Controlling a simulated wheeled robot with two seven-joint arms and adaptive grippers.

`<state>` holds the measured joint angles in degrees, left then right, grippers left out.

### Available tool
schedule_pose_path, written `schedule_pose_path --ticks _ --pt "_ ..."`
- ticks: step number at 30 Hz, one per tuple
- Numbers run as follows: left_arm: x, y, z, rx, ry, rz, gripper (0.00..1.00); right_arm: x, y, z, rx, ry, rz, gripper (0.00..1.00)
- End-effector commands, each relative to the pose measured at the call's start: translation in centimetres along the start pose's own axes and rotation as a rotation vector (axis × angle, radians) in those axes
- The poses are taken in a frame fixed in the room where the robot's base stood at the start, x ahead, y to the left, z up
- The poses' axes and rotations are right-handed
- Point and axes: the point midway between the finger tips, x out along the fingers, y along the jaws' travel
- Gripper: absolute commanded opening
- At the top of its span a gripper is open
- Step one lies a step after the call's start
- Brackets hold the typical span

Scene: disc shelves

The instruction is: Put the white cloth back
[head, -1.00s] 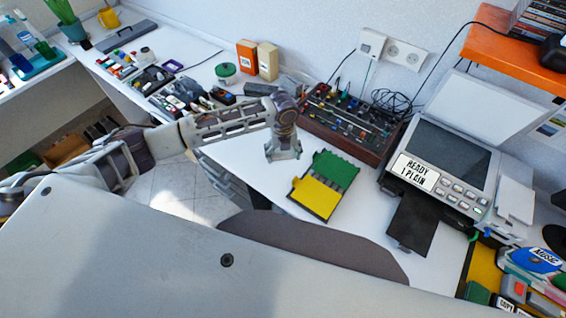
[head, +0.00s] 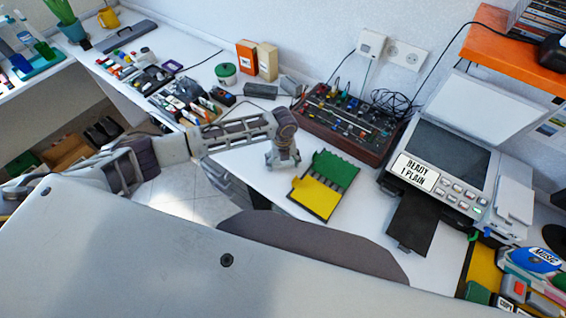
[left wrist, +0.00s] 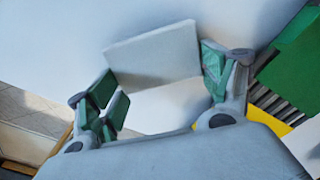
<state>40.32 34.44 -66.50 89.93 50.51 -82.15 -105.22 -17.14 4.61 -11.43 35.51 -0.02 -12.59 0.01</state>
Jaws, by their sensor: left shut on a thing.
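In the left wrist view a flat, pale grey-white rectangular piece (left wrist: 155,55), which looks like the folded white cloth, lies between the fingers of my left gripper (left wrist: 158,82). The green-padded fingers are shut on it, one at each side. In the head view my left gripper (head: 282,164) points down over the white desk, just left of the green and yellow holder (head: 326,186). The cloth cannot be made out there. My right gripper is not in view.
A brown mixer box (head: 345,125) with knobs and cables stands behind the holder. A printer (head: 440,165) stands to the right. Small items and a green-lidded tub (head: 226,74) line the left back of the desk. Bare desk (head: 240,158) shows left of the gripper.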

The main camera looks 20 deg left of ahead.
Motion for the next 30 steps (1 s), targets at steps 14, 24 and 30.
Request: schedule_pose_path --ticks 14,24,30 --pt "0.6 0.0 0.0 0.001 0.000 -0.001 0.61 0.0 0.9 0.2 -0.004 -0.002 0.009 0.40" --pt "0.7 0.0 0.0 0.001 0.000 0.000 1.00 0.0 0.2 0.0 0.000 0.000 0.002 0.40" --pt "0.6 0.0 0.0 0.001 0.000 -0.001 1.00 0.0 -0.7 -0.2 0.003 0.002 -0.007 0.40"
